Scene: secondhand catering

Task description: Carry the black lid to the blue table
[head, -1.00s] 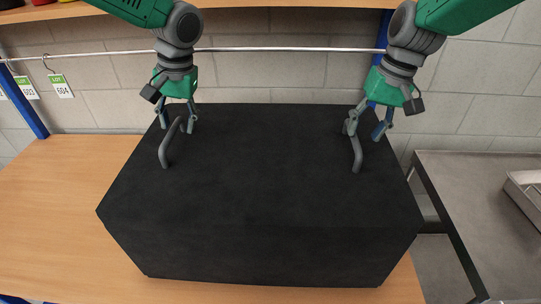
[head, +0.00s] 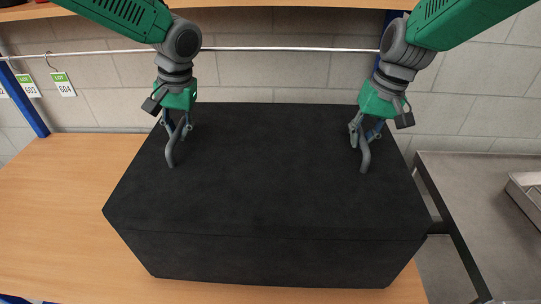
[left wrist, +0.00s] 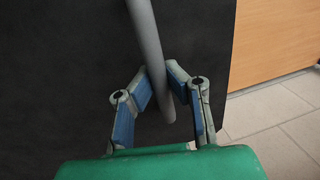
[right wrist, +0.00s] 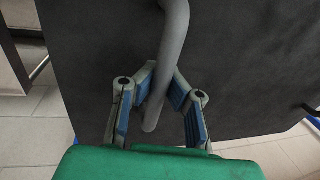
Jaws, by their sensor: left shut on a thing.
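The black lid (head: 265,180) is a large, dark, block-like piece on a wooden-topped bench, with two bent grey handles on its top. My left gripper (head: 177,133) is shut on its left handle (head: 170,155); the left wrist view shows that handle (left wrist: 148,40) between the blue finger pads. My right gripper (head: 365,133) is at the right handle (head: 364,158). In the right wrist view this handle (right wrist: 174,45) passes between the fingers, but I cannot tell whether they press on it. The lid's underside is hidden. No blue table top is in view.
The wooden bench top (head: 70,190) is clear to the left. A grey metal table (head: 480,200) with a metal tray (head: 527,195) stands at the right, across a narrow gap. A rail (head: 290,49) and a shelf (head: 280,20) run behind; blue posts stand at both sides.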

